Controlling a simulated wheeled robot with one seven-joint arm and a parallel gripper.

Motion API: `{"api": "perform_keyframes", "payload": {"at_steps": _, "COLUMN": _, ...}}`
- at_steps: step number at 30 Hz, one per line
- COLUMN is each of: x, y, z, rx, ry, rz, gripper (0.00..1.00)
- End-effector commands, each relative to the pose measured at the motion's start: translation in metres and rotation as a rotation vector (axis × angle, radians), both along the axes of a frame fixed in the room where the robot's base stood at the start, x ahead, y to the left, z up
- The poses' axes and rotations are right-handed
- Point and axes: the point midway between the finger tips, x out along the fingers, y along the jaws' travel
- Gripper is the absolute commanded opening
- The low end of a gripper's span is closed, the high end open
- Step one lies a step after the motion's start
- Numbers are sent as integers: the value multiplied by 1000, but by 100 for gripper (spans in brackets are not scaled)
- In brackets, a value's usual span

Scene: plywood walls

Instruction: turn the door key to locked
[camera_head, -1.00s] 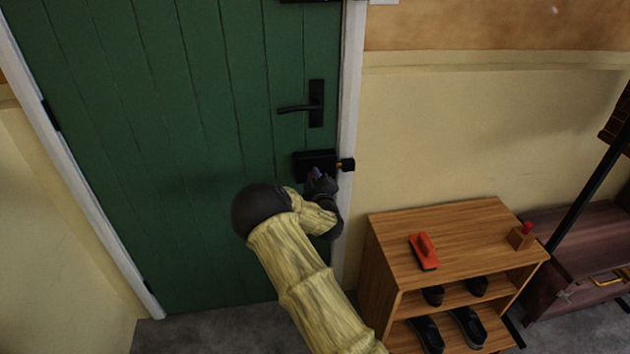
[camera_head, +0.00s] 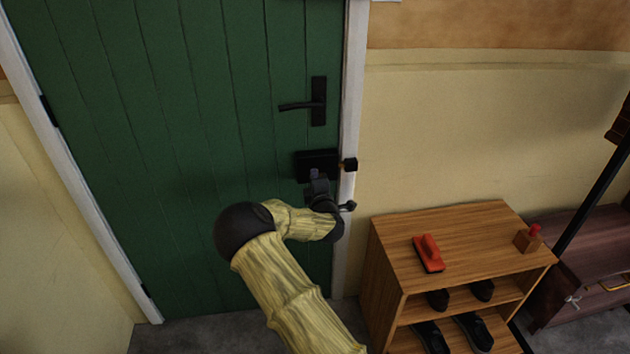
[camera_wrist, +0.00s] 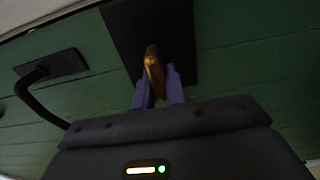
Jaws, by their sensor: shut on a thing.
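The green door (camera_head: 190,120) stands shut in its white frame. A black lock case (camera_head: 312,160) is fixed near its right edge, below the lever handle (camera_head: 318,100). A brass key (camera_wrist: 153,68) sticks out from the black lock plate (camera_wrist: 176,30) in the wrist view. My gripper (camera_head: 315,176) is at the lower part of the lock case. In the wrist view its two purple-blue fingers (camera_wrist: 158,90) are shut on the key's near end. The key's tip inside the lock is hidden, and I cannot tell whether the bolt is thrown.
A wooden shoe shelf (camera_head: 460,232) stands right of the door, with a red-handled brush (camera_head: 429,252) and a small red-topped wooden block (camera_head: 529,238) on top. Shoes (camera_head: 474,332) sit on its shelves. A dark bench (camera_head: 590,245) is further right.

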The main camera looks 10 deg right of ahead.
Motion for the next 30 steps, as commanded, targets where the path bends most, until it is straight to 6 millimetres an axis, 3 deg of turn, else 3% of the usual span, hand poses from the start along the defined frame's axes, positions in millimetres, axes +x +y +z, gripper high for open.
{"api": "perform_keyframes", "payload": {"at_steps": 14, "x": 0, "y": 2, "z": -1, "rx": -21, "ry": 1, "rz": 3, "gripper": 0}}
{"api": "perform_keyframes", "payload": {"at_steps": 15, "x": 0, "y": 2, "z": -1, "rx": -20, "ry": 1, "rz": 3, "gripper": 19}}
{"api": "perform_keyframes", "payload": {"at_steps": 18, "x": 0, "y": 1, "z": -1, "rx": -20, "ry": 1, "rz": 3, "gripper": 35}}
{"api": "perform_keyframes", "payload": {"at_steps": 30, "x": -5, "y": 0, "z": -1, "rx": -18, "ry": 2, "rz": 0, "gripper": 35}}
